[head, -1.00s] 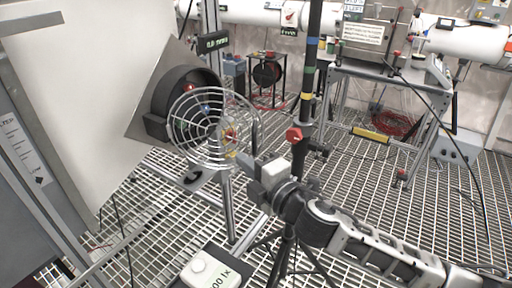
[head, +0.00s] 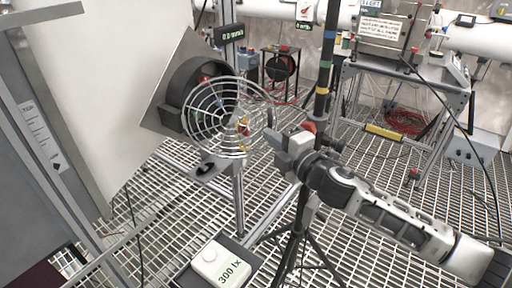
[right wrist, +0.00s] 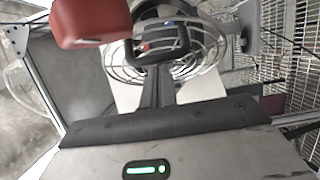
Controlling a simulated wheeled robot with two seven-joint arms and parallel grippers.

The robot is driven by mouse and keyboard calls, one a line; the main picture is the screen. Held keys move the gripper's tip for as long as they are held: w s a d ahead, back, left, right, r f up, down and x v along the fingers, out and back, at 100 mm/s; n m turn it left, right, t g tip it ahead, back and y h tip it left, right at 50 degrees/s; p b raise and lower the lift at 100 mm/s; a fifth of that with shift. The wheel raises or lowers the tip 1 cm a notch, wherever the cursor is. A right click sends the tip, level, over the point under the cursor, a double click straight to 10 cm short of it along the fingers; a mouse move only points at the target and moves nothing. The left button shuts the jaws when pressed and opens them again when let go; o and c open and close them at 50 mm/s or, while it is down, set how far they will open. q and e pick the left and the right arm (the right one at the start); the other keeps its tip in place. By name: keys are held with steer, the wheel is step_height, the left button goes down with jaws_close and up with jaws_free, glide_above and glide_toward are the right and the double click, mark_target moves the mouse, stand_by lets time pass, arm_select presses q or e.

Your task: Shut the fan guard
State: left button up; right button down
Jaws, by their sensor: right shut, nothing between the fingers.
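The fan guard (head: 212,116), a round pale wire cage, stands open at an angle in front of the dark round fan housing (head: 182,84). The housing is fixed to a tilted grey plate at the left. My right gripper (head: 272,137) is shut and empty, with its tips close to the guard's right edge; I cannot tell whether they touch. In the right wrist view the guard's wires (right wrist: 196,62) curve behind and around the shut fingers (right wrist: 158,88). My left gripper is not in view.
A dark post with coloured bands and a red knob (right wrist: 90,22) stands close to my right gripper. A tripod (head: 300,235) and a white lux meter (head: 217,266) are below. A grey workbench (head: 400,70) stands at the back right.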

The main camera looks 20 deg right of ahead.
steer(key=shift+d, duration=0.25)
